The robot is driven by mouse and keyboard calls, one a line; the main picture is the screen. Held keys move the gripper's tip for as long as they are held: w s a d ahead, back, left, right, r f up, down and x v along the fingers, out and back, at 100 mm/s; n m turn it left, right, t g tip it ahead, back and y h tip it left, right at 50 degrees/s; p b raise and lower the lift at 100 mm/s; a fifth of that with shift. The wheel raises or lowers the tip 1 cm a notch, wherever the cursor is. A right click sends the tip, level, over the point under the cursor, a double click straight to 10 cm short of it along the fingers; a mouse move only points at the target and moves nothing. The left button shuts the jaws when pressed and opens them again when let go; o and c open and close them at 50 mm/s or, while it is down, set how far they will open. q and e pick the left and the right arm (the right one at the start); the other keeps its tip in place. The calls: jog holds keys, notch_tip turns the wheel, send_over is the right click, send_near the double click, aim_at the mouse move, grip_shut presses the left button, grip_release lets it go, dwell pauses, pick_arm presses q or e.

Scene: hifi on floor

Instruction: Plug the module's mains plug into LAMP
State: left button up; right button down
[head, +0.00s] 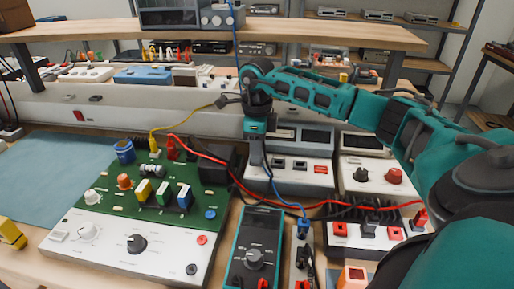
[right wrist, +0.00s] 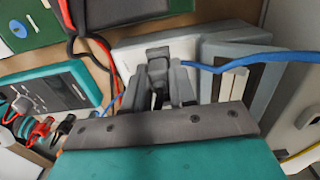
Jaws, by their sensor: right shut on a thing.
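My right gripper (head: 255,156) points down over the middle of the bench, in front of the grey instrument with a display (head: 298,180). In the right wrist view, its two grey fingers (right wrist: 160,88) are shut on a small dark grey piece, which looks like a plug (right wrist: 158,56). A blue cable (right wrist: 222,62) runs off to the right beside it. The fingers hide most of the held piece, and I cannot tell whether it touches a socket. No LAMP label is readable. My left gripper is not in view.
A green circuit board (head: 110,205) with a white panel stands at left. A teal multimeter (head: 254,240) lies in front. Red and black leads (head: 275,203) cross the bench. A white unit with knobs (head: 378,177) is at right. A grey rail (head: 170,120) runs behind.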

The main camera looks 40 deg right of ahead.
jog(key=c, duration=0.8)
grip_release()
jog(key=shift+c, duration=0.2)
notch_tip(320, 180, up, 18)
jog(key=p, duration=0.6)
jog(key=shift+f, duration=0.1)
